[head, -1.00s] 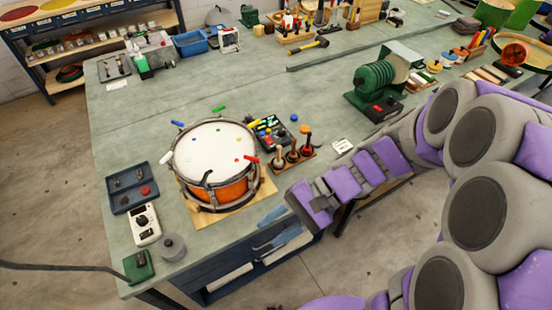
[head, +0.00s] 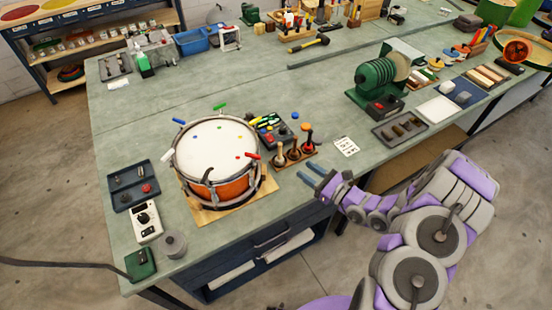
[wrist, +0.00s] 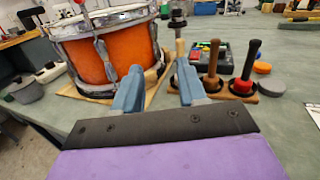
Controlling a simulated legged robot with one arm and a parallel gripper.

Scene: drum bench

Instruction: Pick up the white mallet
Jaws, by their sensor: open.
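A short white stick (head: 167,156), which may be the white mallet, lies at the left rim of the drum (head: 237,187). Its head cannot be made out against the white drum skin. Similar blue, green and red sticks lie around the rim. The orange drum also fills the upper left of the wrist view (wrist: 82,62). My gripper (head: 309,174) is open and empty, at the bench's front edge, right of the drum. In the wrist view its two blue fingers (wrist: 158,68) stand apart, pointing toward the gap between the drum and the wooden holder.
A wooden holder (head: 296,159) with three upright handled tools stands right of the drum. A green grinder (head: 377,82) stands further right. The bench middle behind the drum is clear.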

